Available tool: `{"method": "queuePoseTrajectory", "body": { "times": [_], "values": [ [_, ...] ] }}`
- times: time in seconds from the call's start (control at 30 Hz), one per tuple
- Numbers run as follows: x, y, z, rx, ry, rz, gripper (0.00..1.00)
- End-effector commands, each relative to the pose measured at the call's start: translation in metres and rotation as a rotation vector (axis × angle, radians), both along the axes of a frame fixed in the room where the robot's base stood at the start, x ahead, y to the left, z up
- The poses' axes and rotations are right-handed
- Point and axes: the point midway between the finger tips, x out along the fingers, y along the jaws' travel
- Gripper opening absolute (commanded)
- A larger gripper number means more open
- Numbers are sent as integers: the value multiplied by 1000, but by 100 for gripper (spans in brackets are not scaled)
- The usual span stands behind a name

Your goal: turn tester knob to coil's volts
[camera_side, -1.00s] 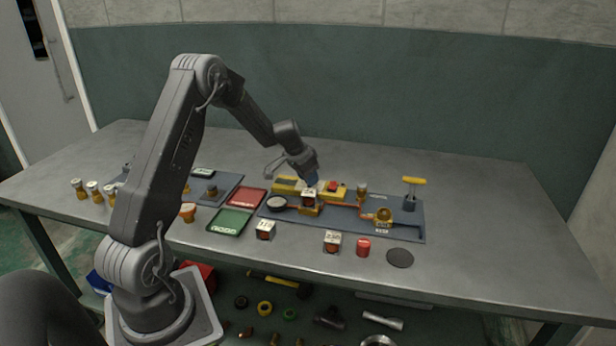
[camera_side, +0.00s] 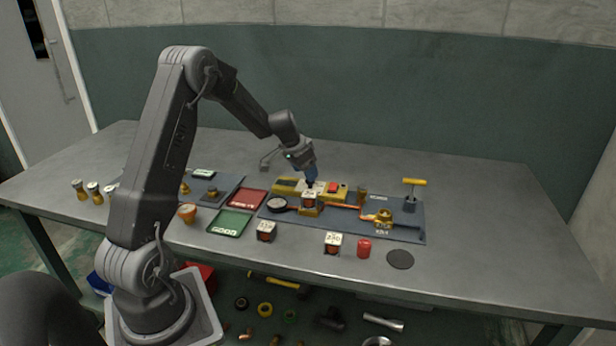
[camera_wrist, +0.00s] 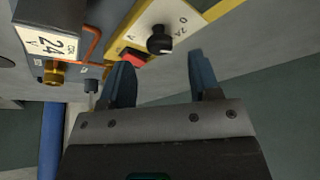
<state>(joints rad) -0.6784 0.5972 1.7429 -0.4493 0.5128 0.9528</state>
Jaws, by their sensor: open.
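The yellow tester (camera_side: 287,186) lies at the back of the blue-grey board. In the wrist view its black knob (camera_wrist: 159,40) sits on a white dial face; small marks look like 0 and 24, and I cannot tell which the knob points at. A coil (camera_wrist: 50,35) at upper left in the wrist view is marked 24 V; in the side view a coil (camera_side: 310,198) stands in front of the tester. My gripper (camera_wrist: 161,78) is open and empty. The knob shows beyond and between its fingertips, apart from them. In the side view my gripper (camera_side: 310,184) points down over the tester.
A red button (camera_wrist: 133,57) sits beside the knob. A gauge (camera_side: 278,204), copper pipe and valve stand on the board. Red (camera_side: 249,198) and green (camera_side: 231,222) trays lie to the left. Loose coils, a red can (camera_side: 363,248) and a dark disc (camera_side: 400,259) lie in front.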

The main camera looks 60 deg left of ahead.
Motion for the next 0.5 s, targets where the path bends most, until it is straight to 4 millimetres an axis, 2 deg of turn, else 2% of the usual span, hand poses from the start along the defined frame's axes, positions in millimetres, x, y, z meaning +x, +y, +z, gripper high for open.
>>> {"method": "queuePoseTrajectory", "body": {
  "times": [0.03,0.2,0.4,0.5],
  "values": [
    [-4,0,13,3,-5,1,57],
    [-20,-1,49,4,-5,2,57],
    [-33,-3,81,2,-2,1,57],
    [-37,-3,90,1,-1,0,57]
  ]
}}
